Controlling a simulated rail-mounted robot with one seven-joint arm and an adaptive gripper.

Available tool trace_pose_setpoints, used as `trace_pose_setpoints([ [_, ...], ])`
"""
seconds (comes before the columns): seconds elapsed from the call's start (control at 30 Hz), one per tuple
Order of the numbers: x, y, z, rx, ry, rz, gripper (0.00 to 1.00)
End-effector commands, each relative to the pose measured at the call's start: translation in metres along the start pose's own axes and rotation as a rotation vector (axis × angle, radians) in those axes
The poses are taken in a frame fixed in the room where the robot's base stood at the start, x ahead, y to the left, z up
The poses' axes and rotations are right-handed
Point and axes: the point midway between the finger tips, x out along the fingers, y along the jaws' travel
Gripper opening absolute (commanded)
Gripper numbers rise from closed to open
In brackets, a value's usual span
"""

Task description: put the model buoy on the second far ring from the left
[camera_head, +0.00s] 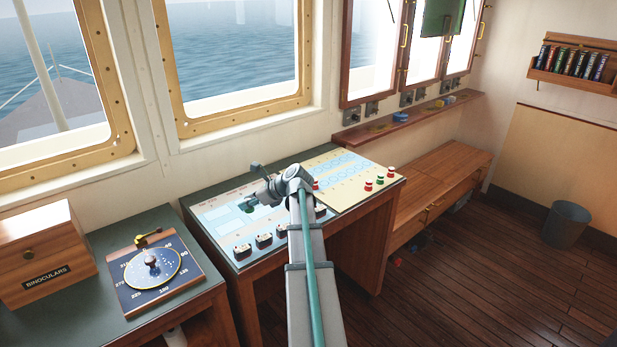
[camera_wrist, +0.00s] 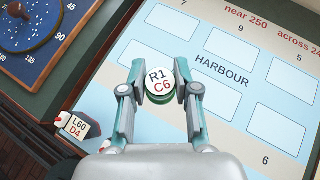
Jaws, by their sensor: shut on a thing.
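My gripper (camera_wrist: 159,92) is shut on a small round model buoy (camera_wrist: 158,79), its white top marked "R1 C6" and its rim green. In the head view my gripper (camera_head: 250,203) is over the left, pale blue harbour board (camera_head: 212,211), which bears pale rectangles. The wrist view shows this board (camera_wrist: 222,87) below the buoy. The cream sheet with light blue rings (camera_head: 340,166) lies on the right part of the same table. The rings are too small to tell apart clearly, and my arm hides part of the table.
Red and green buoys (camera_head: 380,180) stand at the cream sheet's right side. Several dark labelled blocks (camera_head: 264,241) line the harbour board's front edge; one (camera_wrist: 76,127) shows in the wrist view. A compass-like dial (camera_head: 152,270) and a binoculars box (camera_head: 40,262) are at left.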

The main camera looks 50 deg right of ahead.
Motion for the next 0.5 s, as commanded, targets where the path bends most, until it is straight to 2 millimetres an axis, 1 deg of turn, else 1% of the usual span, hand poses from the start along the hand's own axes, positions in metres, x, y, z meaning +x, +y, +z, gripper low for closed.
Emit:
trace_pose_setpoints([
  [0.03,-0.009,-0.031,-0.001,0.021,0.0,-0.033,0.07],
  [0.07,-0.016,-0.045,-0.003,0.034,0.001,-0.051,0.07],
  [0.1,-0.024,-0.063,-0.005,0.05,0.002,-0.075,0.07],
  [0.17,-0.037,-0.09,-0.008,0.076,0.001,-0.112,0.07],
  [0.2,-0.046,-0.107,-0.009,0.093,0.001,-0.136,0.07],
  [0.27,-0.06,-0.133,-0.012,0.118,0.001,-0.172,0.07],
  [0.3,-0.069,-0.15,-0.014,0.135,0.002,-0.198,0.07],
  [0.37,-0.083,-0.175,-0.017,0.161,0.001,-0.234,0.07],
  [0.4,-0.091,-0.19,-0.019,0.176,0.001,-0.257,0.07],
  [0.5,-0.111,-0.223,-0.022,0.213,0.0,-0.312,0.07],
])
